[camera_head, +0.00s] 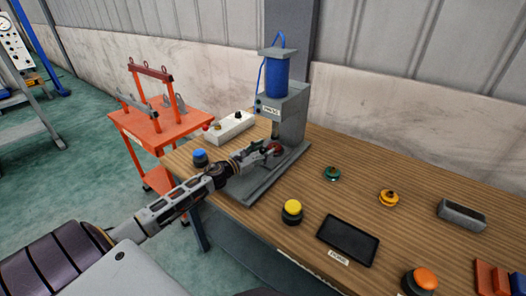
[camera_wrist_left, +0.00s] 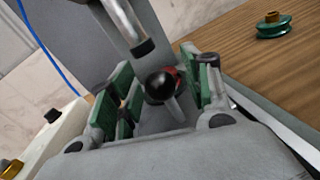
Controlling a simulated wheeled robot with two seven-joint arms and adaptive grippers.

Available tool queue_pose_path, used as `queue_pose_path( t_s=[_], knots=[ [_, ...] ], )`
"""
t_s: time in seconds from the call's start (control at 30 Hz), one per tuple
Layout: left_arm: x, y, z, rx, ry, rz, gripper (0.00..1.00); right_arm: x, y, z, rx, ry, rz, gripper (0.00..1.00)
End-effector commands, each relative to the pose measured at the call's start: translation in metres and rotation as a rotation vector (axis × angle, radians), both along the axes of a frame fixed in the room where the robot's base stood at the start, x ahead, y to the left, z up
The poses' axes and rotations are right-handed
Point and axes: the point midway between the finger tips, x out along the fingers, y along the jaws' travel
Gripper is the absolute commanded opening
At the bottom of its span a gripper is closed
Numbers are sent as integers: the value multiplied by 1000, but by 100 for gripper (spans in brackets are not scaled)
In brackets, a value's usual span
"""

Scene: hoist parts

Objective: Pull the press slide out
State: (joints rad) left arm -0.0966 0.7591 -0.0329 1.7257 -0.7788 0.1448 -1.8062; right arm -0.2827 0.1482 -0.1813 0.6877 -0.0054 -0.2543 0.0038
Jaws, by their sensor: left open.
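The press (camera_head: 292,112) stands on the wooden bench, a grey frame with a blue cylinder (camera_head: 277,75) on top and a flat grey base. My left gripper (camera_head: 262,154) is low at the front of the press, over its base. In the left wrist view, a black ball knob (camera_wrist_left: 160,87) on a short grey stem sits between my open green-padded fingers, with visible gaps on both sides. A red part (camera_wrist_left: 179,76) shows just behind the knob. The press ram (camera_wrist_left: 138,34) is above it. The slide body is mostly hidden by my gripper. My right gripper is not in view.
A white control box (camera_head: 231,127) and a blue button (camera_head: 200,158) are left of the press. A green pulley (camera_head: 332,174), yellow button (camera_head: 292,211), black tray (camera_head: 347,241) and orange part (camera_head: 389,198) lie to the right. An orange cart (camera_head: 150,128) stands beyond the bench's left end.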

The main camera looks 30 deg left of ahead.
Motion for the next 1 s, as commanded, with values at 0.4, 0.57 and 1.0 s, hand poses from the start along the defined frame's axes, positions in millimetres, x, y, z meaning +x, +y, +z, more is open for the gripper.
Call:
queue_pose_path(
  t_s=[0.4, 0.57, 1.0],
  knots=[
    [0, 0, 0, 0, 0, 0, 35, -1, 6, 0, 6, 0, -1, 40],
    [0, 0, 0, 0, 0, 0, 14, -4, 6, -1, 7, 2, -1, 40],
    [0, 0, 0, 0, 1, 0, 0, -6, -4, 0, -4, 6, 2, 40]
  ],
)
